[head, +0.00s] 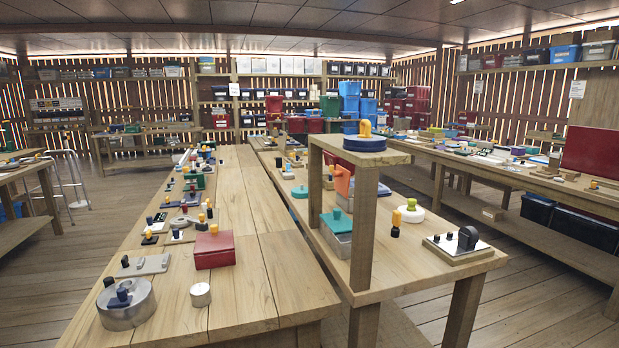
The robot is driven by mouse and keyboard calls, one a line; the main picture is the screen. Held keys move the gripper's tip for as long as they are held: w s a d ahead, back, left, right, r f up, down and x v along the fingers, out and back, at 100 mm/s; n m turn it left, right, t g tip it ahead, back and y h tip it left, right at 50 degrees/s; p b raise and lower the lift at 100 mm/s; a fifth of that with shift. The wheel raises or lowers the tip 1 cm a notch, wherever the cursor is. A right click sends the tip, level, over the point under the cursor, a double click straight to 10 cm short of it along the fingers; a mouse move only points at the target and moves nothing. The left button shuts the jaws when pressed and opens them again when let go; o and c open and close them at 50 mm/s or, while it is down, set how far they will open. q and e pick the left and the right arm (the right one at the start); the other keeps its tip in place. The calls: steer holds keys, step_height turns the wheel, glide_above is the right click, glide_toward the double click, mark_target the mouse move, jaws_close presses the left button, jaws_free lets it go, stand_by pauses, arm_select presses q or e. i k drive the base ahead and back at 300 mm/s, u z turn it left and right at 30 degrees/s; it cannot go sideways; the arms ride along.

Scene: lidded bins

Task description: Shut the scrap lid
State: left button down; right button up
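I cannot tell which container is the scrap one, as no label is readable. A red square box (214,251) with a yellow knob sits on the left table, its top looking closed. A round metal tin (127,306) with dark blue pieces on top stands at that table's near end. A round dark blue lid (365,144) with a yellow knob lies on the raised wooden shelf. A large red panel (591,153) stands upright on the right table. Neither of my grippers is in view.
The left table (268,275) has bare boards along its right side. The raised shelf's post (362,230) partly blocks the middle table. A plate with a black piece (457,244) lies at the middle table's near end. Bare floor (50,265) lies at left.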

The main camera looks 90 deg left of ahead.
mark_target(342, 176)
steer(key=k, duration=0.85)
steer(key=u, duration=0.25)
